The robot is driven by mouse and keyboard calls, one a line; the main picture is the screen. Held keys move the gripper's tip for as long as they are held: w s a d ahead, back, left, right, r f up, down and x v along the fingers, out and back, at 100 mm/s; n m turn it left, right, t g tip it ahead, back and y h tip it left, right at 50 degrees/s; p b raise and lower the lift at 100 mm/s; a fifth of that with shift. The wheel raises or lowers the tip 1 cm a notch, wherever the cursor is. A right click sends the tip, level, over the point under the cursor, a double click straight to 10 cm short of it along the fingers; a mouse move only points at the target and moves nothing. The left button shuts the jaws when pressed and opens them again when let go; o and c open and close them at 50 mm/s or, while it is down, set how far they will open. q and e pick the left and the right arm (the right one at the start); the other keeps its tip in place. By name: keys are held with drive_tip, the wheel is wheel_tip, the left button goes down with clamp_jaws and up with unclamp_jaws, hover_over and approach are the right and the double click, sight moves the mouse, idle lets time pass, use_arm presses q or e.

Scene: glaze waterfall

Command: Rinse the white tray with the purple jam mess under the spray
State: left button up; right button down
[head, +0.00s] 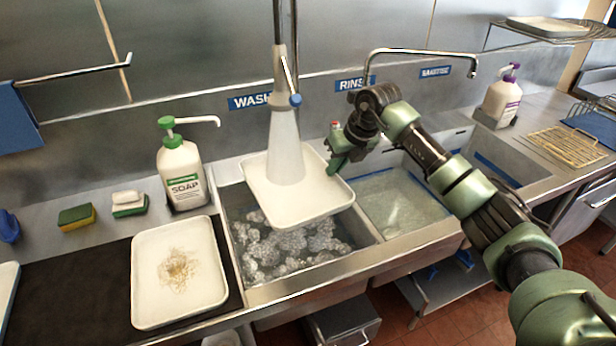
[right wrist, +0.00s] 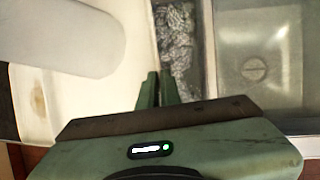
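A white tray (head: 332,196) is over the left basin, under the spray head. A pale cone of spray (head: 285,150) comes down on its middle and hides that part. No purple shows on the visible parts of this tray. My right gripper (head: 336,163) is at the tray's right edge. In the right wrist view its fingers (right wrist: 157,92) are close together on either side of the tray's rim (right wrist: 130,85). The spray is a pale cylinder (right wrist: 60,35) there. My left gripper is not in view.
A second white tray (head: 150,300) with a brown mess lies on the dark mat at left. The wash basin (head: 365,236) holds suds; the rinse basin (head: 400,205) is to its right. A soap bottle (head: 183,180) and sponges (head: 77,217) stand behind. A tap (head: 420,51) arches over the basins.

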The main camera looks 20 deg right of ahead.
sight(316, 195)
drive_tip(key=shift+s+a+p, duration=0.4)
drive_tip(key=shift+s+a, duration=2.3)
drive_tip(key=shift+r, duration=0.1)
drive_tip(key=shift+s+a+r+p, duration=0.25)
drive_tip(key=shift+r+p, duration=0.05)
drive_tip(key=shift+r, duration=0.05)
drive_tip(key=shift+s+a+r+p, duration=0.65)
drive_tip(key=shift+s+a+r, duration=0.35)
drive_tip(key=shift+r, duration=0.15)
drive_tip(key=shift+s+a+r+p, duration=0.3)
drive_tip(key=shift+s+a+r, duration=0.15)
drive_tip(key=shift+s+a, duration=0.05)
